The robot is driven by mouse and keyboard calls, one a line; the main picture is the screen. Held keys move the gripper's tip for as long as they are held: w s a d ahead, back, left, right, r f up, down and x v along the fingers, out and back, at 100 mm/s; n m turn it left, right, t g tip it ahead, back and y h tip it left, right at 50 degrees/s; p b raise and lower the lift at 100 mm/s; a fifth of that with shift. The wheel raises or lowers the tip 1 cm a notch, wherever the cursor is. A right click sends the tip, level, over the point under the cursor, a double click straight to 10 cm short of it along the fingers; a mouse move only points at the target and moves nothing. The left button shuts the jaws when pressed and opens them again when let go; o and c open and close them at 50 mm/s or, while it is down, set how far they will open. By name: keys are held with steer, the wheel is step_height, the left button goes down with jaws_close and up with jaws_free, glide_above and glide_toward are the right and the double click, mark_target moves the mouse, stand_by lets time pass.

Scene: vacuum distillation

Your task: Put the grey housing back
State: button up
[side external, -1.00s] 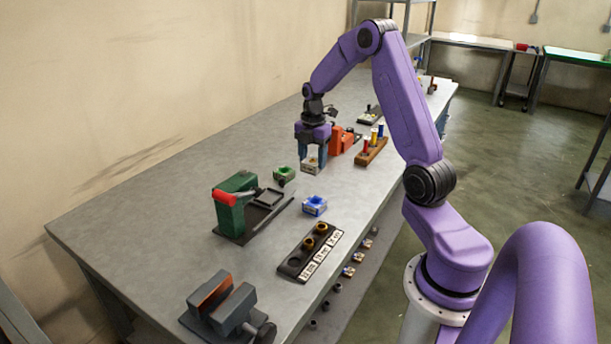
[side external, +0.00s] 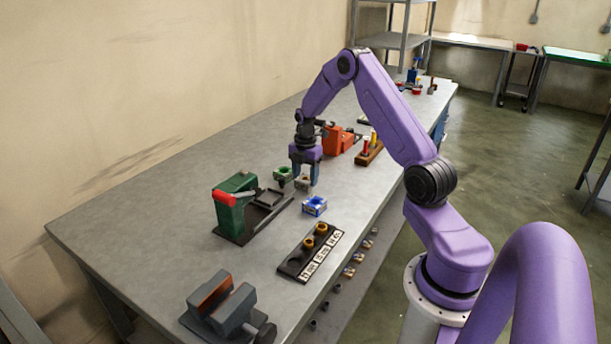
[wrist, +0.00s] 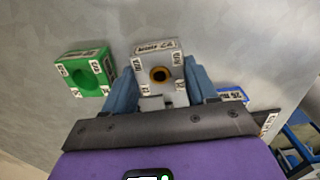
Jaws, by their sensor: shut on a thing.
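The grey housing (wrist: 158,72) is a small squarish block with white labels and a round hole with a brass-coloured ring. My gripper (wrist: 160,92) is shut on it, one blue finger on each side. In the side external view the housing (side external: 302,183) shows between the fingertips of my gripper (side external: 305,180), low at the table top. I cannot tell whether it touches the table. The green housing (side external: 283,174) is just left of it, and also shows in the wrist view (wrist: 86,72). The blue housing (side external: 314,206) is in front of it, apart.
A green press-like device with a red handle (side external: 236,205) stands to the left. A black holder (side external: 310,252) with brass rings and labels lies nearer the front edge. An orange device (side external: 338,140) and a wooden rack (side external: 370,153) stand behind. A vise (side external: 222,305) sits front left.

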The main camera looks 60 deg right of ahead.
steer(key=shift+f, duration=0.1)
steer(key=o, duration=1.3)
step_height(320, 180, up, 12)
steer(key=s+a+r+m, duration=0.1)
steer(key=s+a+r, duration=0.15)
steer(key=a, duration=0.65)
steer(key=s+a+r, duration=0.1)
steer(key=s+a, duration=0.2)
steer(key=a, duration=0.6)
steer(key=s+a+r+m, duration=0.1)
steer(key=s+a+r, duration=0.15)
steer(key=a, duration=0.65)
steer(key=s+a+m, duration=0.1)
steer(key=s+a, duration=0.1)
steer(key=s, duration=0.6)
steer(key=s+a+f+m, duration=0.1)
steer(key=s+a, duration=0.1)
steer(key=s, duration=0.6)
steer(key=s+a+m, duration=0.1)
steer(key=s+a, duration=0.1)
steer(key=s, duration=0.6)
steer(key=shift+a+f, duration=0.25)
steer(key=shift+a, duration=0.1)
